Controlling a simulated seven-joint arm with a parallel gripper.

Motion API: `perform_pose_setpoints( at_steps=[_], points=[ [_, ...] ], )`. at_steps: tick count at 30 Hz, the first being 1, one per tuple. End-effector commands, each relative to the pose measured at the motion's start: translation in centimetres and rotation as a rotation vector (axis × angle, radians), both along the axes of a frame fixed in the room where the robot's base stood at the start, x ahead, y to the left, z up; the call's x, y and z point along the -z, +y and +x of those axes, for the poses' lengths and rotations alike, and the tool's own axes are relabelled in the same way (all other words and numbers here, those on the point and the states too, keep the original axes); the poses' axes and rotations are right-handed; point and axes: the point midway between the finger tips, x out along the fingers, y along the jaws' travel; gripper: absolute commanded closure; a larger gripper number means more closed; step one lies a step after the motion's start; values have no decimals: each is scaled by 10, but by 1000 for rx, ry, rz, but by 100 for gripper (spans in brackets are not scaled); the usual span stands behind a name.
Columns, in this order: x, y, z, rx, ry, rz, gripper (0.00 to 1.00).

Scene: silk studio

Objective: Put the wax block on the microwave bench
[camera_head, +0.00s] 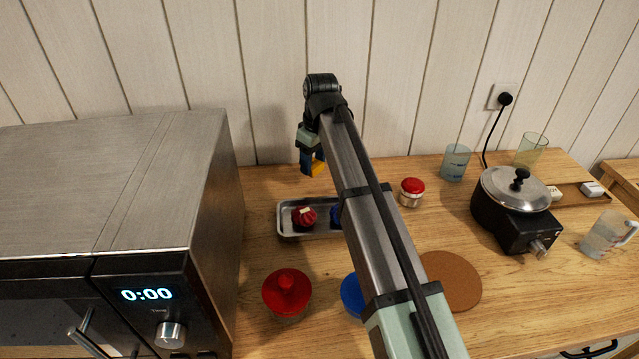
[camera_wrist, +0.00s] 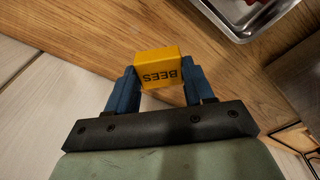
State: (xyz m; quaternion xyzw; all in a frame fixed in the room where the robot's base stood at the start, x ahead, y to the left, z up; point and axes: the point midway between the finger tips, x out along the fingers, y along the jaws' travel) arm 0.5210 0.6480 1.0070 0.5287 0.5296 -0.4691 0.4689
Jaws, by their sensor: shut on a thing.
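The wax block is a yellow block (camera_wrist: 160,67) marked "BEES", held between the two blue fingers of my gripper (camera_wrist: 160,85) in the wrist view. In the head view a small part of the yellow block (camera_head: 318,168) shows beside my gripper (camera_head: 312,165), near the back wall and behind the metal tray. The wrist view shows wood under the block; its exact height is hard to tell. The wooden bench (camera_head: 262,215) bears a microwave (camera_head: 150,215) at the left, with a display reading 0:00.
A metal tray (camera_head: 283,232) holds a red thing. A red-lidded container (camera_head: 287,293), a blue thing (camera_head: 351,295), a cork mat (camera_head: 455,282), a red-capped jar (camera_head: 411,192), cups and a pot (camera_head: 512,200) stand to the right of the microwave. Clear wood lies between microwave and tray.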

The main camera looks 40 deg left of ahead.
Motion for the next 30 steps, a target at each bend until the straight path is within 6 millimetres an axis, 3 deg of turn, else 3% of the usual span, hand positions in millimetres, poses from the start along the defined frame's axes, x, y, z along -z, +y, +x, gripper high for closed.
perform_pose_setpoints(
  at_steps=[15,28,29,30],
  points=[
    [52,-1,0,0,0,0,77],
    [57,0,0,0,-1,1,77],
    [58,0,0,0,-1,1,47],
    [57,0,1,0,-1,1,43]
  ],
)
